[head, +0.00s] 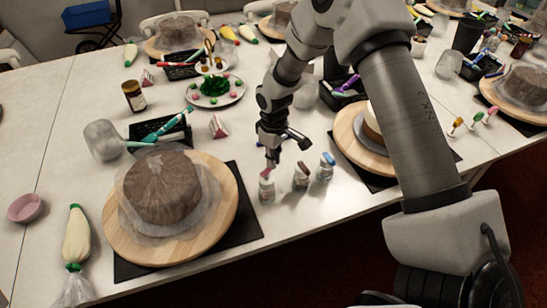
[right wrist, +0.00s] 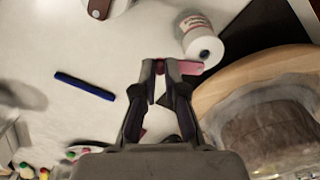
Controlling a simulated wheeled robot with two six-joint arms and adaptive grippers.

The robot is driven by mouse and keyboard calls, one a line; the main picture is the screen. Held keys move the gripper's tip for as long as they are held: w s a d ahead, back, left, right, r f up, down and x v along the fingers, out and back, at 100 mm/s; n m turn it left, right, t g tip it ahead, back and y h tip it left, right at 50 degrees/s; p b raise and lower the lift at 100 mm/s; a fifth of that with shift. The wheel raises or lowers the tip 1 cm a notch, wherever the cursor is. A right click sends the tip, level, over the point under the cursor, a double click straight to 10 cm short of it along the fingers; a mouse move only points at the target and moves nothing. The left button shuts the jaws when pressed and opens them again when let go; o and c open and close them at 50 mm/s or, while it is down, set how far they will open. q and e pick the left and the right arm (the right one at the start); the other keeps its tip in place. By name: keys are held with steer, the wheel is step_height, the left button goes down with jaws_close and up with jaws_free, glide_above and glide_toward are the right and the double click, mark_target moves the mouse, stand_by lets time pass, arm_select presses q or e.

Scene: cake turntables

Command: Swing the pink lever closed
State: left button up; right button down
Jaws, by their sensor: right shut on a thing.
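Three small clear jars stand on the white table in the head view. The left jar (head: 267,188) has a pink lever (head: 265,173) at its top. My right gripper (head: 272,160) comes down from above beside this lever. In the right wrist view, the right gripper (right wrist: 166,68) has its fingertips shut on the pink lever (right wrist: 190,68), which shows between and to the right of the tips. The white-capped jar (right wrist: 202,45) is just beyond it. My left gripper is not in view.
A cake on a round wooden turntable (head: 120,228) stands left of the jars. The red-topped jar (head: 301,178) and blue-topped jar (head: 325,170) stand close on the right. A second turntable (head: 348,139) lies beyond them. The table's front edge is near.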

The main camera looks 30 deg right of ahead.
steer(key=shift+s, duration=0.15)
steer(key=s+a+m+p, duration=0.2)
steer(key=s+m, duration=0.3)
steer(key=m, duration=1.3)
steer(key=shift+s+a+m, duration=0.15)
steer(key=shift+a+m, duration=0.25)
steer(key=shift+a, duration=0.5)
steer(key=c, duration=1.2)
jaws_free()
